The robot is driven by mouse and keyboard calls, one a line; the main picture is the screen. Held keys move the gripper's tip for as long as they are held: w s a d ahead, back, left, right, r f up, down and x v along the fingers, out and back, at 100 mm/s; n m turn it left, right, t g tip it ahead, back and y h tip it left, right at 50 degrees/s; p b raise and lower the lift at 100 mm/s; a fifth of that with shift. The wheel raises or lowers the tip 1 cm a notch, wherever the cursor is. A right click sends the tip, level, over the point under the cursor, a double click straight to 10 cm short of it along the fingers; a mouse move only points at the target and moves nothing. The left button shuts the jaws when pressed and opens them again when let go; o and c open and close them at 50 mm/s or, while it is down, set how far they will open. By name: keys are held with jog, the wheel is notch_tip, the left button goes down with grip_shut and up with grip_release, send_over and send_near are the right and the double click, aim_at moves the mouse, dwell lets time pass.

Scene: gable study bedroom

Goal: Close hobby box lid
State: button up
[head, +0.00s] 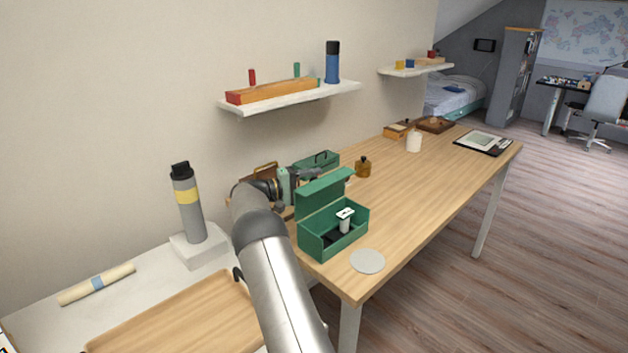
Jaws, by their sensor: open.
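The green hobby box (345,243) stands on the near end of the wooden table with its lid (327,194) raised, tilted up at the back. Its inside shows a dark compartment and a white item (345,217) standing in it. My gripper (318,174) is just behind and above the raised lid, pointing right, open. Nothing shows between its fingers. I cannot tell from this view whether it touches the lid. My arm partly hides the area left of the box.
A second green case (318,159) with a handle stands behind my gripper. A brown bottle (363,167) is to its right. A round grey disc (367,261) lies right of the hobby box. The table's middle right is clear. A wall shelf (290,98) hangs above.

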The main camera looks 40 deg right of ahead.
jog(key=shift+s+d, duration=0.1)
jog(key=shift+d, duration=0.2)
grip_shut()
